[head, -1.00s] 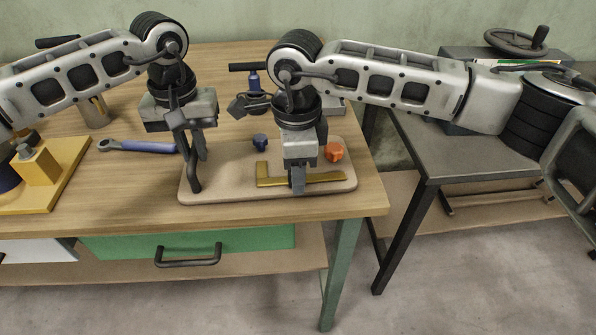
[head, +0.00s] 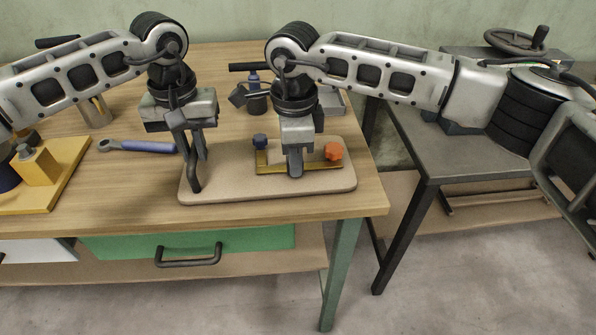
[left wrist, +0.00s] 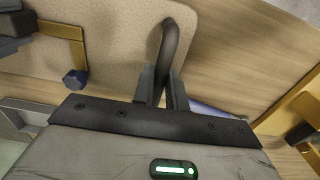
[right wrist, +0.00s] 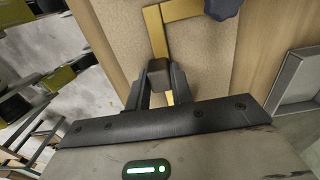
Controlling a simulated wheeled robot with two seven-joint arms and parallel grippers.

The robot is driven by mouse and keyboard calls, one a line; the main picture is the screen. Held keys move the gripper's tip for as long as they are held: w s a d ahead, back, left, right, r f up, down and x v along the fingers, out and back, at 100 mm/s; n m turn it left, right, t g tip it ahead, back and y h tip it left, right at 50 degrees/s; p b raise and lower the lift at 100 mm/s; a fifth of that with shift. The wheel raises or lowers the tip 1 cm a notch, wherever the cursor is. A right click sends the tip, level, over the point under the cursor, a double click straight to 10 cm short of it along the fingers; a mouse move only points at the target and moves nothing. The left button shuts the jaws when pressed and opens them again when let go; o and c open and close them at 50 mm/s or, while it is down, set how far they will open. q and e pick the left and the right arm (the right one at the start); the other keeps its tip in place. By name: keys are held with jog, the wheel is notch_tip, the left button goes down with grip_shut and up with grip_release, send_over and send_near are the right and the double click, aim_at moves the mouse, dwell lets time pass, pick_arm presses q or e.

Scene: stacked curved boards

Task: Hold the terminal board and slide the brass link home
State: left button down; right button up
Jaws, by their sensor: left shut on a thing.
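The tan terminal board (head: 225,183) lies flat on the bench. My left gripper (head: 192,150) is shut on the dark arched handle (left wrist: 172,45) at the board's left end. The L-shaped brass link (head: 262,160) lies on the board's right half; its short arm reaches the blue post (head: 260,141), and contact is unclear. The long bar runs right, in front of the orange post (head: 333,151). My right gripper (head: 295,165) is over the bar. In the right wrist view, its fingers close around a dark block (right wrist: 158,72) on the link (right wrist: 155,30). The fingers partly hide the bar.
A blue-handled wrench (head: 150,147) lies left of the board. A yellow fixture (head: 40,168) stands at the bench's left. A dark pot (head: 256,100) and a grey tray (head: 333,103) are behind the board. The bench's right edge is close to the board.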

pick_arm(q)
jog(key=shift+s+f, duration=0.15)
jog(key=shift+f, duration=0.05)
pick_arm(e)
jog(key=o, duration=0.4)
jog(key=shift+o, duration=0.2)
jog(key=shift+r, duration=3.5)
jog(key=shift+r, duration=0.1)
notch_tip(320, 180, up, 7)
pick_arm(q)
jog(key=c, duration=1.5)
grip_release()
jog(key=shift+r, duration=0.1)
jog(key=shift+r, duration=0.1)
